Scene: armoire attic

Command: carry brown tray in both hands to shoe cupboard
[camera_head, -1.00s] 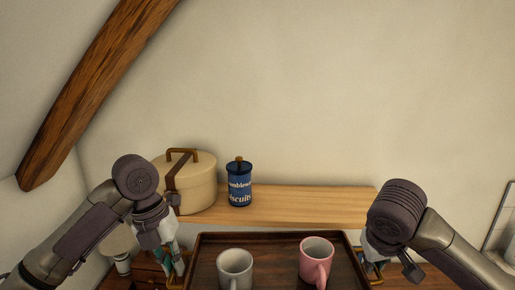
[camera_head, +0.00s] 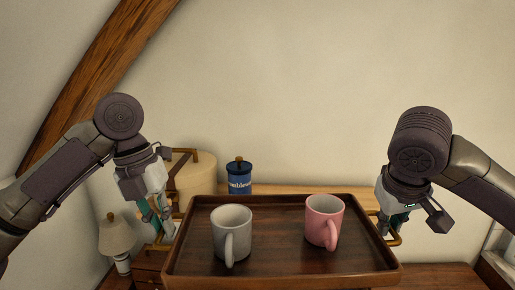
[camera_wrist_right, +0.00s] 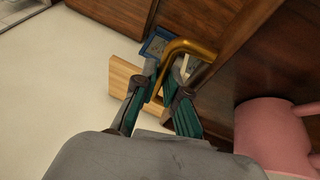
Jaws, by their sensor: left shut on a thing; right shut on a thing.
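The brown tray (camera_head: 280,262) is held up in front of me in the head view, roughly level. A grey-white mug (camera_head: 232,232) stands upright on its left part and a pink mug (camera_head: 324,222) upright on its right part. My left gripper (camera_head: 165,232) is shut on the tray's left brass handle. My right gripper (camera_head: 388,232) is shut on the right brass handle (camera_head: 396,240). In the right wrist view the fingers (camera_wrist_right: 160,98) close around the brass handle (camera_wrist_right: 188,46), and the pink mug (camera_wrist_right: 272,135) shows beside. I cannot make out which furniture is the shoe cupboard.
Behind the tray is a light wooden shelf top (camera_head: 285,190) with a cream round box (camera_head: 195,175) and a blue biscuit tin (camera_head: 239,178). A small lamp (camera_head: 116,236) stands at left. A sloping beam (camera_head: 95,75) crosses the upper left.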

